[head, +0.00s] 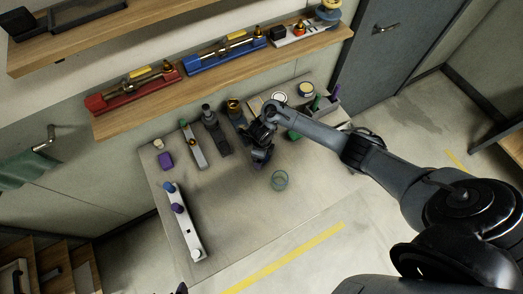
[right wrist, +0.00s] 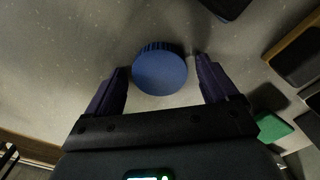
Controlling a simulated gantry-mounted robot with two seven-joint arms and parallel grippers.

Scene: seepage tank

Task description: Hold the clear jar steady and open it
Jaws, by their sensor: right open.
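In the right wrist view, a round blue ribbed lid (right wrist: 160,72) lies between the fingertips of my open right gripper (right wrist: 160,64), with a gap on each side. What is under the lid is hidden. In the head view my arm covers this spot.
A white bar with blue and purple knobs (head: 183,222) lies at the table's left. Above is a wooden shelf (head: 140,117) with red and blue trays. The table's front middle is clear.

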